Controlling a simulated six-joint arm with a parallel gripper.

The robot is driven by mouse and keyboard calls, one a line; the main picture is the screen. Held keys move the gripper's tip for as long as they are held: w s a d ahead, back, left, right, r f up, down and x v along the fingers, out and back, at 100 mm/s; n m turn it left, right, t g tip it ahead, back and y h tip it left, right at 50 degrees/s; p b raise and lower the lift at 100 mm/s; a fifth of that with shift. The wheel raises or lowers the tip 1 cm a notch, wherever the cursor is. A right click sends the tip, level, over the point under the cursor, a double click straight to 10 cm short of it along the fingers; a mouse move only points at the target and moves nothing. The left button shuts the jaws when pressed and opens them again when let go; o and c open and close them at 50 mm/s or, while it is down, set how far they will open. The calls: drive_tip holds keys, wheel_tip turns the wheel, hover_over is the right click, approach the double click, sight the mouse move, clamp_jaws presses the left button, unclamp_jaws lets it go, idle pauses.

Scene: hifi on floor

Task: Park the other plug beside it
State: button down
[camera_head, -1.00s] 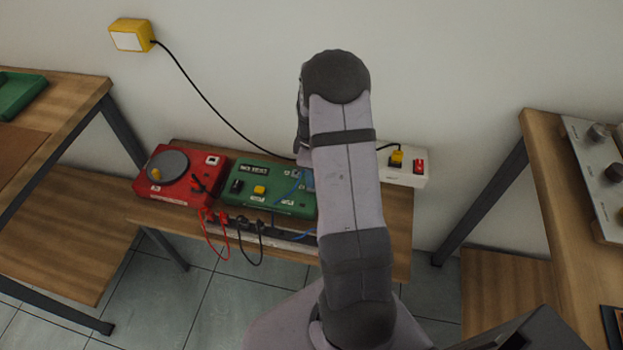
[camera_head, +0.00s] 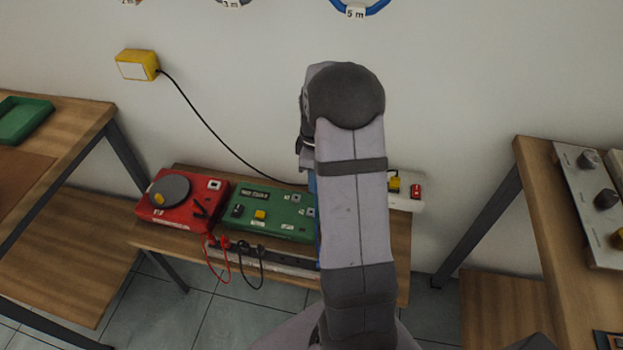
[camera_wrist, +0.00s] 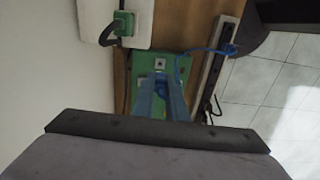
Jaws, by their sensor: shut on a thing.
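In the wrist view the blue fingers of my gripper (camera_wrist: 163,84) are close together over the green box, shut on a blue plug (camera_wrist: 170,98) that is mostly hidden between them. A blue lead (camera_wrist: 187,62) loops from near the fingers to the dark plug strip (camera_wrist: 212,75), where its other blue plug (camera_wrist: 229,49) sits at the strip. The green tester box (camera_head: 268,212) shows bare sockets at its right end. In the head view my arm hides the gripper and most of the blue lead. The plug strip (camera_head: 291,262) lies along the box's front.
A red box (camera_head: 182,203) stands left of the green one. Red (camera_head: 211,240) and black (camera_head: 243,246) plugs with looped leads sit at the strip. A white power strip (camera_head: 405,204) is behind right. A yellow wall box (camera_head: 137,65) has a black cable. Benches flank both sides.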

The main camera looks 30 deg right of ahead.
drive_tip(key=s+a+f+m+p, duration=0.15)
drive_tip(key=s+a+p, duration=0.25)
drive_tip(key=s+p, duration=0.6)
drive_tip(key=s+a+f+p, duration=0.35)
drive_tip(key=s+p, duration=0.25)
drive_tip(key=s, duration=0.8)
drive_tip(key=w+d+f+n, duration=0.1)
drive_tip(key=w+d, duration=0.2)
drive_tip(key=w, duration=0.2)
drive_tip(key=shift+w+f+n, duration=0.35)
drive_tip(key=shift+d+f+b, duration=0.1)
drive_tip(key=shift+f+b, duration=0.05)
drive_tip(key=shift+b, duration=0.25)
drive_tip(key=shift+f+b, duration=2)
drive_tip(key=shift+f, duration=0.25)
drive_tip(key=shift+f+b, duration=0.65)
drive_tip(key=shift+f, duration=0.3)
